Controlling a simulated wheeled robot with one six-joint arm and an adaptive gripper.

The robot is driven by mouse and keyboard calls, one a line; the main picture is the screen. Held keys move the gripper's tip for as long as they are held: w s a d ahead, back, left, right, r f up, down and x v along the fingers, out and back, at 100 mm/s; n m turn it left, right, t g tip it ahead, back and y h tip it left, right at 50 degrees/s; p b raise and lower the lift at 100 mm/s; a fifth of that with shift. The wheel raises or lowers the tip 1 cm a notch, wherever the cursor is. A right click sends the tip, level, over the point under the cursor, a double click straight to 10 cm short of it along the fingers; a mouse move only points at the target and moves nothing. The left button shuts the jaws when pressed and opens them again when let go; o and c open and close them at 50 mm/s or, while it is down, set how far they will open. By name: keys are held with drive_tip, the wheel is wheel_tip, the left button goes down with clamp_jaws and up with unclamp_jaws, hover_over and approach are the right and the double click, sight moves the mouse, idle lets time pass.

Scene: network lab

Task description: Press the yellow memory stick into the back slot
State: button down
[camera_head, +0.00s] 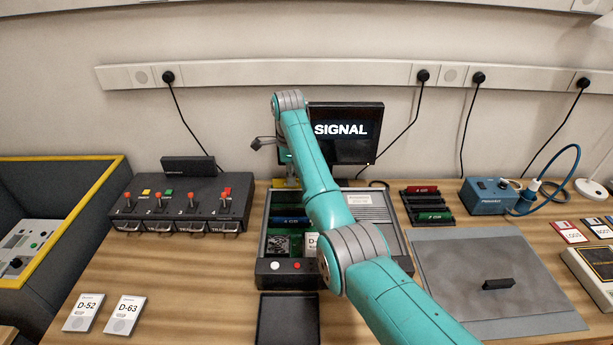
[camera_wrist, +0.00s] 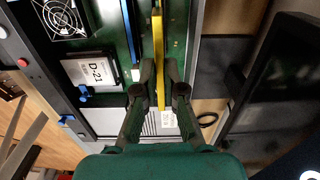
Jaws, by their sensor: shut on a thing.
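The yellow memory stick (camera_wrist: 157,30) is long and thin in the wrist view. My gripper (camera_wrist: 159,66) is shut on it, one finger on each side. The stick is over or at the rear part of the green board (camera_wrist: 112,14) in the open computer case (camera_head: 287,281). A blue stick (camera_wrist: 131,30) stands parallel beside it; its 4 GB label shows in the head view (camera_head: 291,221). I cannot tell how deep the yellow stick sits. The back slot is hidden beneath it. In the head view my arm covers part of the case, and the gripper end is barely visible.
A monitor (camera_head: 346,130) reading SIGNAL stands close behind the case. A rack with a red stick (camera_head: 423,190) and a green stick (camera_head: 434,217) lies to the right. A switch box (camera_head: 178,205) stands left. A fan (camera_wrist: 63,16) and D-21 drive (camera_wrist: 91,71) sit inside the case.

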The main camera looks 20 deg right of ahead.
drive_tip(key=shift+a+f, duration=0.25)
drive_tip(key=shift+f, duration=0.75)
hover_over(291, 213)
drive_tip(key=w, duration=0.1)
drive_tip(key=shift+d+f, duration=0.2)
drive_tip(key=shift+f, duration=2.8)
drive_tip(key=shift+f, duration=1.5)
drive_tip(key=c, duration=1)
unclamp_jaws()
drive_tip(key=shift+o, duration=0.2)
drive_tip(key=shift+r, duration=4.05)
